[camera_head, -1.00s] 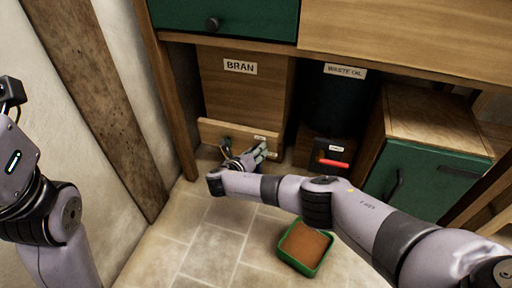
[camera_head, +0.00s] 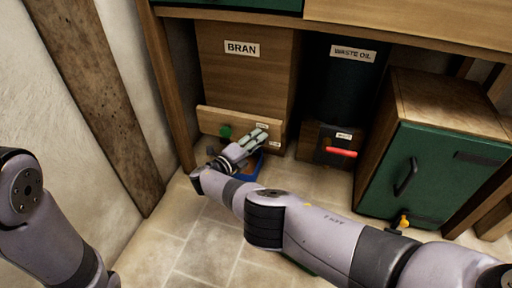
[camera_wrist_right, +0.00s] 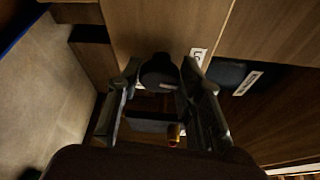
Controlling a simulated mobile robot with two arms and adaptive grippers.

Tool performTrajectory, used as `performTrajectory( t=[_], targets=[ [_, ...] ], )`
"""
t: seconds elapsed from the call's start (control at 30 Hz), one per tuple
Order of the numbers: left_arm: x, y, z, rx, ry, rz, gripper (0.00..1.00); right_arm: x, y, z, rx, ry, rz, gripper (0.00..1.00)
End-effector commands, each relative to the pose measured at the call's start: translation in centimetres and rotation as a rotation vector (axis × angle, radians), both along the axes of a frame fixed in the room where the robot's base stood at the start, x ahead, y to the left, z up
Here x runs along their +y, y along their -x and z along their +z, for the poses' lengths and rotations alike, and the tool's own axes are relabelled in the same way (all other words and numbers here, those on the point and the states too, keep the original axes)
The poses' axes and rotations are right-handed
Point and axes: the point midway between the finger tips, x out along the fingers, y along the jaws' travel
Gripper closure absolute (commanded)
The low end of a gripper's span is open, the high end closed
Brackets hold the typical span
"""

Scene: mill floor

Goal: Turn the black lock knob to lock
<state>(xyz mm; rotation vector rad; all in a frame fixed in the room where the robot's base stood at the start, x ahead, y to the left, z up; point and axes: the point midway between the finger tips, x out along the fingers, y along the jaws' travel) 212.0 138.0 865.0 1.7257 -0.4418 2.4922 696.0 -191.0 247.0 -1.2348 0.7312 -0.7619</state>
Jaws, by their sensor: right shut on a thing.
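The black knob (camera_wrist_right: 160,72) shows in the right wrist view between the two fingers of my right gripper (camera_wrist_right: 162,85). The fingers are shut on it. In the head view my right gripper (camera_head: 252,143) is at the low wooden front board (camera_head: 210,116) of the BRAN bin (camera_head: 240,75), and it hides the black knob there. A small white label (camera_wrist_right: 197,57) sits beside the knob, only partly readable. My left gripper is outside the head view; only left arm links show.
A green knob (camera_head: 226,132) is left of my right gripper. A blue tray (camera_head: 250,170) lies below it on the floor. To the right are the WASTE OIL container (camera_head: 345,85), a red handle (camera_head: 341,152) and a green cabinet (camera_head: 430,170) with a yellow knob (camera_head: 403,222).

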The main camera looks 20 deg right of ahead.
Motion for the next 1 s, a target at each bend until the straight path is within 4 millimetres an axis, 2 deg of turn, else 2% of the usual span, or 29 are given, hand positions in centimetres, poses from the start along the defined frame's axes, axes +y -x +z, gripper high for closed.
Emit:
performTrajectory(
  t=[0.03,0.33,0.97,1.0],
  targets=[
    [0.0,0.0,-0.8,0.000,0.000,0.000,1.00,-0.1,0.0,-0.5,0.018,0.025,-0.001,0.94],
    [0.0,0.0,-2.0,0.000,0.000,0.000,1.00,0.0,0.0,-0.4,0.095,0.139,-0.001,0.94],
    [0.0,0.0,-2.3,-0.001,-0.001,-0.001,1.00,0.0,-0.1,-0.2,0.118,0.174,0.002,0.94],
    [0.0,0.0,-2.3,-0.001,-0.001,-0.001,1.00,0.0,-0.1,-0.2,0.118,0.174,0.002,0.64]
  ],
)
